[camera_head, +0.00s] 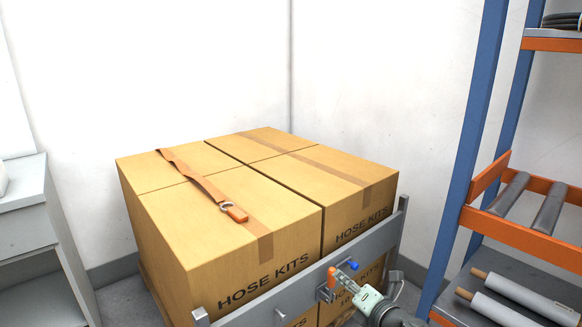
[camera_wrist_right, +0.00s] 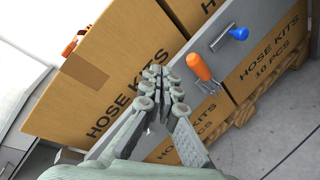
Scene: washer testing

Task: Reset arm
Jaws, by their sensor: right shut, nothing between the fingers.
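My right gripper (camera_head: 343,274) is at the bottom of the head view, in front of a grey bar (camera_head: 270,309) that crosses the front of the cartons. Its fingers are shut and empty. In the right wrist view the fingertips (camera_wrist_right: 161,72) meet in front of the bar and a carton face. An orange handle (camera_head: 332,277) and a blue knob (camera_head: 353,265) are on the bar close to the fingers. In the wrist view the orange handle (camera_wrist_right: 198,66) and blue knob (camera_wrist_right: 238,33) lie to the right of the fingertips, and contact cannot be told. My left gripper is out of view.
Large "HOSE KITS" cartons (camera_head: 230,250) stand stacked on a pallet (camera_wrist_right: 246,108), with an orange strap (camera_head: 200,182) on top. A blue and orange rack (camera_head: 471,140) with rolls stands right. A grey cabinet (camera_head: 28,226) stands left. White walls lie behind.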

